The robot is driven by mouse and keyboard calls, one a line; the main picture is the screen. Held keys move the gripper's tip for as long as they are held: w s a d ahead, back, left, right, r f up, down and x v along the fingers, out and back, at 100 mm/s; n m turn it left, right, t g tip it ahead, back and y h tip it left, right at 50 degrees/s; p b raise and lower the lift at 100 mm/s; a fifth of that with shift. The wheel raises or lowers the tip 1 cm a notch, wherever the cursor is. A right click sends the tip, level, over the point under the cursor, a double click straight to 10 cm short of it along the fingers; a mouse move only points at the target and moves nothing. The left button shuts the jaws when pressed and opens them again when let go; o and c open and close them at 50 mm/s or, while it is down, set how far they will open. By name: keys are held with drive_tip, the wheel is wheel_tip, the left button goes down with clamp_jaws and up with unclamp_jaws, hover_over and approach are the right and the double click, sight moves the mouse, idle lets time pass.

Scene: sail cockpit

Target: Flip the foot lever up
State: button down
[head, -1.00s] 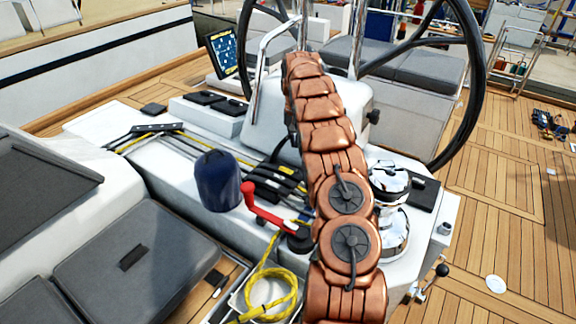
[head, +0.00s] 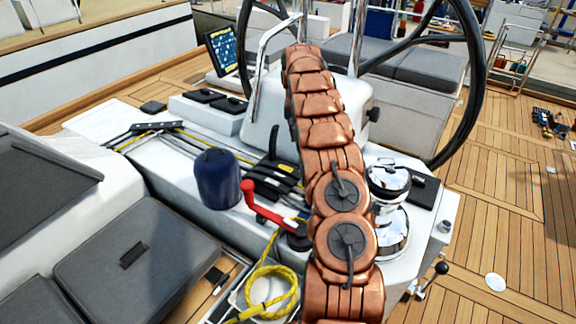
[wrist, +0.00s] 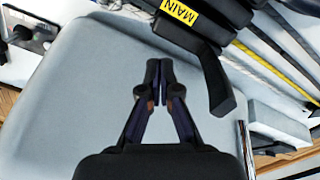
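A bank of black rope-clutch levers (head: 275,180) sits on the white cockpit moulding, left of my arm. Most of its handles lie low, and one black handle (head: 274,143) stands upright at its far side. No label reading "foot" is legible, so I cannot tell which lever is the foot lever. In the wrist view, a black lever (wrist: 214,78) beside a yellow MAIN label (wrist: 180,11) sticks out to the right of my gripper. My gripper (wrist: 158,68) has its fingertips together with nothing visible between them, apart from this lever. The arm hides the gripper in the head view.
A red winch handle (head: 265,208) and a navy covered winch (head: 217,180) stand left of my arm. A chrome winch (head: 389,195) is close on its right. The steering wheel (head: 470,85) rises behind. Yellow rope (head: 268,285) lies coiled in front.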

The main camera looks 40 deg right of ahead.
wheel_tip(320, 180, up, 6)
drive_tip(key=s, duration=0.2)
drive_tip(key=shift+s+d+p, duration=0.15)
drive_tip(key=shift+d+p, duration=0.15)
drive_tip(key=shift+p, duration=0.15)
idle(0.5)
idle(0.4)
drive_tip(key=s+a+r+n, duration=0.1)
drive_tip(key=s+a+r, duration=0.25)
drive_tip(key=a, duration=0.55)
drive_tip(key=s+a+r+n+g, duration=0.1)
drive_tip(key=s+a+r+n, duration=0.2)
drive_tip(key=a, duration=0.6)
drive_tip(key=s+a+r, duration=0.4)
drive_tip(key=s+a, duration=0.1)
drive_tip(key=a, duration=0.4)
drive_tip(key=s+a+f+n, duration=0.1)
drive_tip(key=s+a+f, duration=0.1)
drive_tip(key=s+a, duration=0.3)
drive_tip(key=s+a+f+n, duration=0.1)
drive_tip(key=s+a, duration=0.4)
drive_tip(key=s, duration=0.8)
drive_tip(key=s+a+f+n, duration=0.2)
drive_tip(key=s+a, duration=0.4)
drive_tip(key=s, duration=0.3)
drive_tip(key=shift+s+f+n+g, duration=0.35)
drive_tip(key=shift+s+n+g, duration=0.05)
